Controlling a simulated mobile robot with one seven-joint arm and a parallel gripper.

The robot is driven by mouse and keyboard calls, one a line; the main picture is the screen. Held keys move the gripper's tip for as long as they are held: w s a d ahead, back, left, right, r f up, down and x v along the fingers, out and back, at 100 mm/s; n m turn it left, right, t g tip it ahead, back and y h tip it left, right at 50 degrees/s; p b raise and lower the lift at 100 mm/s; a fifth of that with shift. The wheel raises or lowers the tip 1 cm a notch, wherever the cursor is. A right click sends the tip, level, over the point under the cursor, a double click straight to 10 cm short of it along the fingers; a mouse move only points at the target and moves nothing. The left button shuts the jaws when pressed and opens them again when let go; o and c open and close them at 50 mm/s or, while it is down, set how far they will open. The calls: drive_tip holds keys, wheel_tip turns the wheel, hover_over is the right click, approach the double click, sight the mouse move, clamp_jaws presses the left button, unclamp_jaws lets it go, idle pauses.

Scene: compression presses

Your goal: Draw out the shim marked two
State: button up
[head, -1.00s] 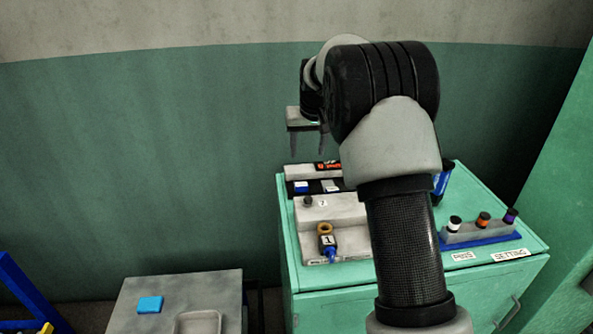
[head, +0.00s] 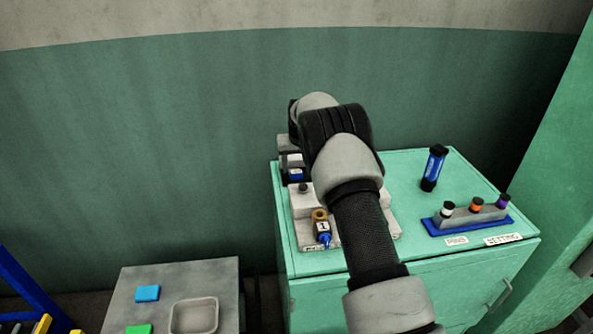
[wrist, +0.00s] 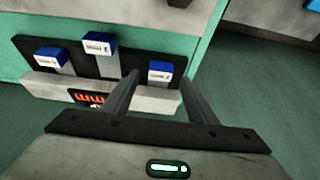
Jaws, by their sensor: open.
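In the wrist view three blue-capped shims stand in a black holder (wrist: 110,58) on a grey base: a left shim (wrist: 51,57), a middle shim (wrist: 99,42) and a right shim (wrist: 160,72). Each cap has a small white label too small to read, so I cannot tell which is marked two. My gripper (wrist: 159,78) is open, with its fingertips on either side of the right shim's cap; I cannot tell whether they touch it. In the head view one blue-capped shim (head: 296,174) shows beside my arm, which hides the others and the fingertips.
On the green cabinet (head: 410,248) are a grey fixture with a tag marked 1 (head: 322,228), a blue black-capped cylinder (head: 434,168) and a rack (head: 470,218) with white, orange and purple pins. A grey side table (head: 130,290) holds a tray (head: 193,316) and coloured blocks.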

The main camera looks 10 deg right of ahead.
sight(296, 175)
drive_tip(key=shift+x, duration=1.45)
drive_tip(key=shift+c, duration=0.4)
